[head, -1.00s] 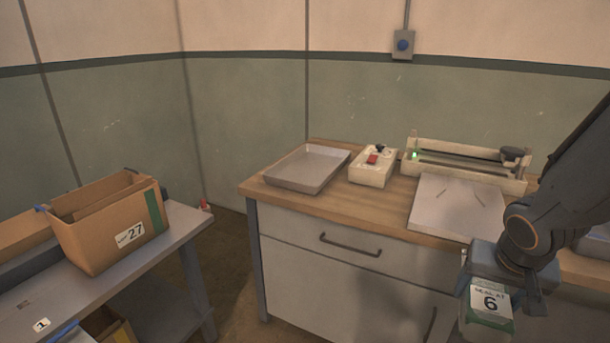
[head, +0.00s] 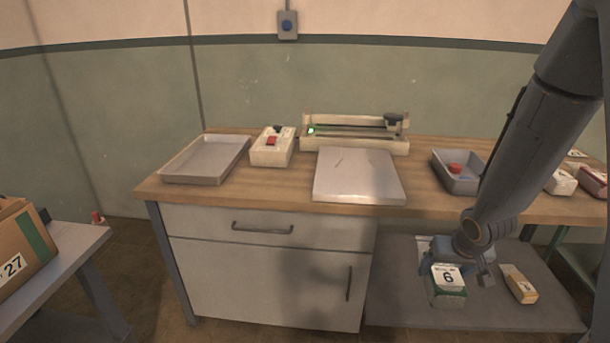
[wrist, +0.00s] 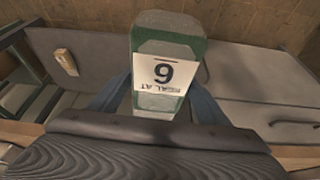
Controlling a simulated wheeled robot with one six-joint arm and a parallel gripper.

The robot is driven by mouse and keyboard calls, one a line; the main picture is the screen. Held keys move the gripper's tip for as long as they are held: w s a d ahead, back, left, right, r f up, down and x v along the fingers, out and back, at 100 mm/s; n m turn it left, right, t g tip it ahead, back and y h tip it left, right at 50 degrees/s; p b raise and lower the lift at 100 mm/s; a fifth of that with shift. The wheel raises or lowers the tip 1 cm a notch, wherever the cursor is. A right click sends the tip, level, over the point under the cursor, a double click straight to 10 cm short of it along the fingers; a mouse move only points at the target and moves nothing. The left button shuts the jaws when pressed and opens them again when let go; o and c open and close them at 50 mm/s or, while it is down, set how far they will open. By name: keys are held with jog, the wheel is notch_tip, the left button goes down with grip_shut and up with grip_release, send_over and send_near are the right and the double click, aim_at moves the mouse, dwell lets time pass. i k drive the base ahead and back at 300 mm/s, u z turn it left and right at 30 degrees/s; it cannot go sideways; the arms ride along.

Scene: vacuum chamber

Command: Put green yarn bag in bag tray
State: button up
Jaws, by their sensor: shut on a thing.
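My gripper (head: 455,262) is shut on a green and clear bag with a white label reading 6 (head: 447,284). In the head view it holds the bag in front of the bench, at the height of the lower shelf. In the wrist view the bag (wrist: 166,103) sits between the two fingers, its label facing the camera upside down. Two trays stand on the bench: an empty shallow grey tray (head: 170,174) at the left end, and a smaller grey tray (head: 441,177) with a red thing in it at the right. I cannot tell which is the bag tray.
A white box with a red switch (head: 272,150), a long sealer-like device (head: 350,145) and a pale flat plate (head: 358,188) occupy the bench middle. Packets (head: 561,182) lie at the right. A small box (head: 519,285) lies on the lower shelf. A cardboard box (head: 15,255) stands left.

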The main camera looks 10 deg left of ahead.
aim_at(206, 166)
jog(key=z, duration=2.2)
jog(key=k, duration=1.8)
jog(key=u, duration=2.4)
jog(key=i, duration=0.55)
jog(key=z, duration=0.05)
